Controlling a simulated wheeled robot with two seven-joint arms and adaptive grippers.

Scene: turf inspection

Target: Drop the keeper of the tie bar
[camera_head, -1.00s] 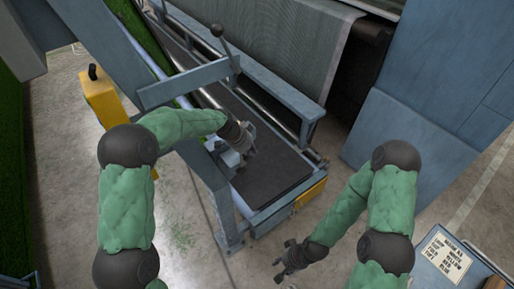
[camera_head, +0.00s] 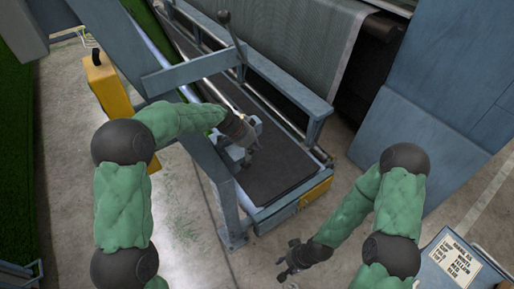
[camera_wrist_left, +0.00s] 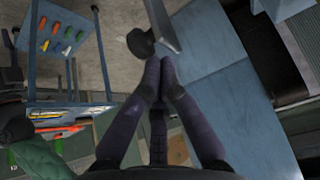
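In the head view my left gripper (camera_head: 246,152) is over the dark belt-like bed of the blue frame, beside a small blue-grey fitting (camera_head: 255,122). In the left wrist view its two fingers (camera_wrist_left: 160,66) are together, with nothing visible between them. A black knob (camera_wrist_left: 140,43) on a flat grey bar (camera_wrist_left: 162,24) lies just beyond the fingertips; I cannot tell whether they touch. A blue bar (camera_head: 185,78) crosses the frame, with a black-knobbed lever (camera_head: 234,38) standing near its right end. I cannot tell which part is the keeper. My right gripper (camera_head: 292,260) hangs low above the floor, empty.
A yellow box (camera_head: 108,85) stands left of the frame, with green turf (camera_head: 18,150) at the far left. A large grey roll of sheet (camera_head: 290,40) is behind. A sign board (camera_head: 458,262) is at lower right. Concrete floor lies clear in front.

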